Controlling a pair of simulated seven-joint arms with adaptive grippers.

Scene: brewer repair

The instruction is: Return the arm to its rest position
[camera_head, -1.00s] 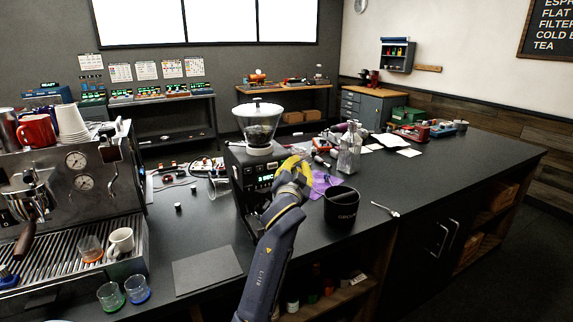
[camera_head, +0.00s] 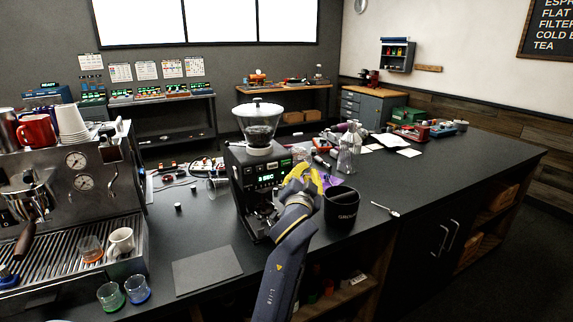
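My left arm rises from the bottom edge, and its dark wrist ends in a gripper with yellow fingers (camera_head: 303,180). The gripper is over the counter (camera_head: 215,222), between the black grinder (camera_head: 246,180) and the black knock-out bin (camera_head: 342,210). Its fingers point away from the camera, and I cannot tell how far apart they are. No held object shows. My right gripper is not in view.
An espresso machine (camera_head: 75,185) with cups stands at left. A spoon (camera_head: 385,208) lies right of the bin. The counter's right part is largely clear.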

